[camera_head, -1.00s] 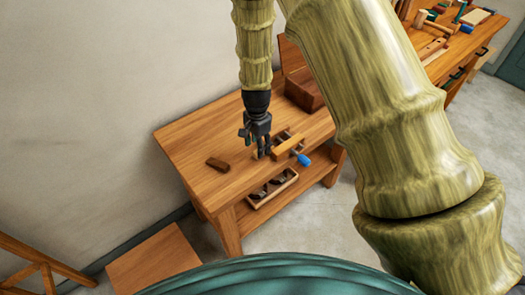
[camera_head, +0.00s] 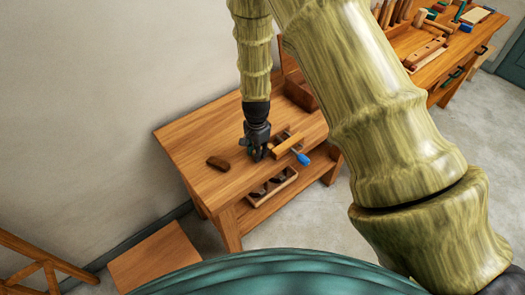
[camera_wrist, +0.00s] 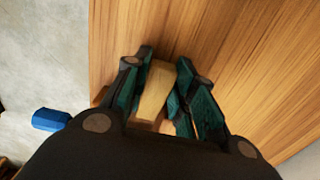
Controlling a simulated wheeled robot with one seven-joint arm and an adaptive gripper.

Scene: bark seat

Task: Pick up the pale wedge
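The pale wedge (camera_wrist: 155,92) shows in the wrist view between the two fingers of my gripper (camera_wrist: 164,60). One dark green finger lies along each side of it, and the tips appear to touch it. In the head view my gripper (camera_head: 256,153) points down at the workbench top, beside a wooden clamp or vise. There the fingers and hand hide the wedge. I cannot tell any gap between the wedge and the bench.
The wooden vise (camera_head: 287,146) with a blue handle (camera_head: 303,159) is just right of my gripper. A dark brown block (camera_head: 217,162) lies to the left on the workbench (camera_head: 185,135). A brown box (camera_head: 299,90) stands behind. A tray (camera_head: 273,187) sits below the front edge.

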